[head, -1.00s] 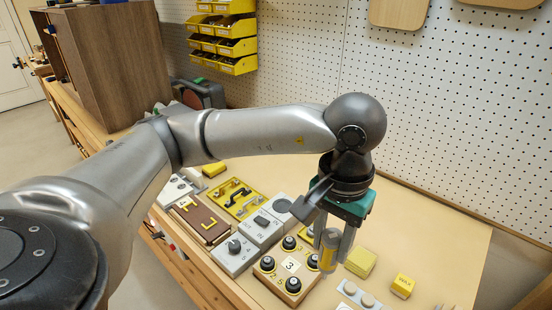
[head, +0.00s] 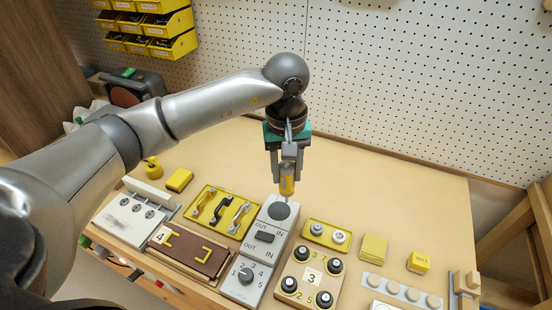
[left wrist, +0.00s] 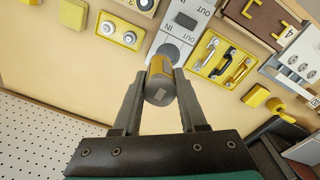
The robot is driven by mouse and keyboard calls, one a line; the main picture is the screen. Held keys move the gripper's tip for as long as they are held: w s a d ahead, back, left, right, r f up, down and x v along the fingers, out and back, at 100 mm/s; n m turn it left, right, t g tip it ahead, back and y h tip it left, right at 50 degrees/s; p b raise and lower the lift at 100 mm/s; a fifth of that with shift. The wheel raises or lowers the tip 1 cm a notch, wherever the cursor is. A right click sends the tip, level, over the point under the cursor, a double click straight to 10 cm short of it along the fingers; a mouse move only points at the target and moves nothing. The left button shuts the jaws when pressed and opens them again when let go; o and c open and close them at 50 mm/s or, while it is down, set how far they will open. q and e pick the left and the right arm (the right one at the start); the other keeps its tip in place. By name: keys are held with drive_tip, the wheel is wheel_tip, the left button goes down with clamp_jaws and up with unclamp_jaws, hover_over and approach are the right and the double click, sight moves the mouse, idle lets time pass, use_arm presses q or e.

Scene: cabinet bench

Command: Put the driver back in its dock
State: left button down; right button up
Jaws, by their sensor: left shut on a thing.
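My left gripper (head: 286,172) is shut on the driver (head: 287,186), a short yellow and grey cylinder that hangs upright between the fingers. In the left wrist view the driver (left wrist: 158,82) shows its grey end between the fingertips. A grey block with a dark round top (head: 280,211), which looks like the dock, lies just below and in front of the driver in the head view. The dark round (left wrist: 171,52) also shows just past the driver in the left wrist view. The driver appears apart from it, though the exact gap is unclear. My right gripper is not in view.
An OUT/IN switch block (head: 265,237) and a dial block (head: 246,280) stand in front. A yellow handle tray (head: 206,223) is left; a knob board (head: 298,271) and yellow two-knob plate (head: 312,237) are right. The bench behind is clear up to the pegboard.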

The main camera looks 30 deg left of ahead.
sight(280, 198)
use_arm(q)
drive_tip(key=shift+w+a+f+n+p, duration=0.45)
drive_tip(key=shift+w+a+f+n, duration=0.25)
drive_tip(key=shift+n, duration=0.3)
drive_tip(key=shift+w+a+f+n, duration=0.1)
drive_tip(key=shift+a+f+n, duration=0.25)
drive_tip(key=shift+f+n, duration=0.05)
drive_tip(key=shift+a+f, duration=0.1)
drive_tip(key=shift+f, duration=0.05)
wheel_tip(280, 198, down, 5)
drive_tip(key=b, duration=0.3)
drive_tip(key=shift+f+b, duration=0.15)
drive_tip(key=shift+b, duration=0.2)
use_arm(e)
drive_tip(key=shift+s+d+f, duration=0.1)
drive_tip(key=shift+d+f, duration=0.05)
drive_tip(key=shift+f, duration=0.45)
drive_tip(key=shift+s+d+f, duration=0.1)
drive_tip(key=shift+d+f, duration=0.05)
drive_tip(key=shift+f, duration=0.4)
use_arm(q)
drive_tip(key=shift+b, duration=0.3)
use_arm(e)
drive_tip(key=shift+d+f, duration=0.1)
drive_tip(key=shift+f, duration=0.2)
use_arm(q)
drive_tip(key=shift+f+b, duration=2.25)
drive_tip(key=shift+b, duration=0.1)
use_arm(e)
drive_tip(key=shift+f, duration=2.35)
